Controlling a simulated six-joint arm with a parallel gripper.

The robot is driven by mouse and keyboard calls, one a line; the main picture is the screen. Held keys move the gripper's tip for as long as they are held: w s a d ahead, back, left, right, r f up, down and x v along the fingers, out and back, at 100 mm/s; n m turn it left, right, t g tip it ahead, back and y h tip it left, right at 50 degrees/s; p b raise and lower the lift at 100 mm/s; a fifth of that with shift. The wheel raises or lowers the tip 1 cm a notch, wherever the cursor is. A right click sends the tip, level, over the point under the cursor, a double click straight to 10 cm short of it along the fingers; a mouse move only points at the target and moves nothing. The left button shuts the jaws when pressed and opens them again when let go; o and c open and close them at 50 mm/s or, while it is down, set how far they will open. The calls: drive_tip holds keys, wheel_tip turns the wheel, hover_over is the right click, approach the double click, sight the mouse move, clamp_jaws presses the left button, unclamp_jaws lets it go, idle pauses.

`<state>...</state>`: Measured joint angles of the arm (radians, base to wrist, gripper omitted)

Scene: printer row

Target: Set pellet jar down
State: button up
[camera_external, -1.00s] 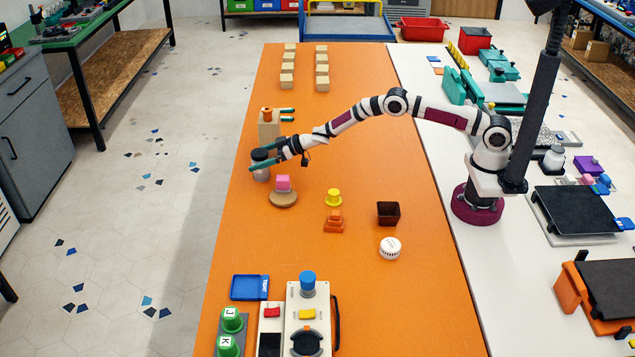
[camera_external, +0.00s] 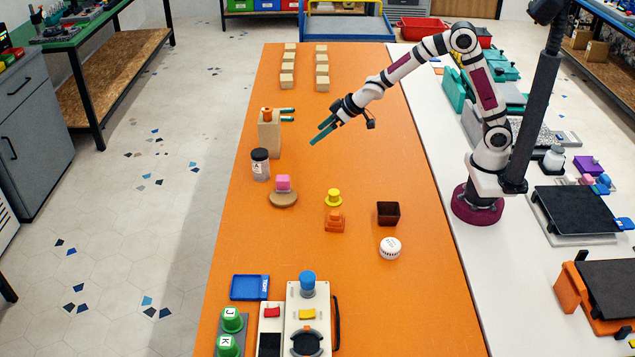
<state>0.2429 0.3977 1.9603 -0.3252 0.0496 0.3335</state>
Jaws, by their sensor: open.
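The pellet jar (camera_external: 260,165), a clear jar with a dark lid and a pale label, stands upright on the orange table near its left edge. My gripper (camera_external: 318,135) is open and empty, with teal fingers. It is raised above the table, up and to the right of the jar, and clear of it. Nothing hides the jar.
A wooden block (camera_external: 268,138) with teal prongs stands just behind the jar. A pink cube (camera_external: 283,183) on a round wooden disc (camera_external: 284,200) is in front of it. A yellow piece (camera_external: 334,197), an orange piece (camera_external: 335,221) and a dark brown cup (camera_external: 388,213) stand farther right.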

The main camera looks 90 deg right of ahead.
drive_tip(key=s+a+r+g+y, duration=0.1)
drive_tip(key=s+a+g, duration=0.2)
drive_tip(key=s, duration=0.9)
drive_tip(key=s+a+r+m+g+y, duration=0.1)
drive_tip(key=s+a+g, duration=0.1)
drive_tip(key=s+a, duration=0.5)
drive_tip(key=s+a+r+m+g+y, duration=0.1)
drive_tip(key=s+a, duration=0.5)
drive_tip(key=s, duration=1.2)
drive_tip(key=g+y, duration=0.1)
drive_tip(key=g, duration=0.1)
drive_tip(key=shift+r+g, duration=0.3)
drive_tip(key=shift+a, duration=0.1)
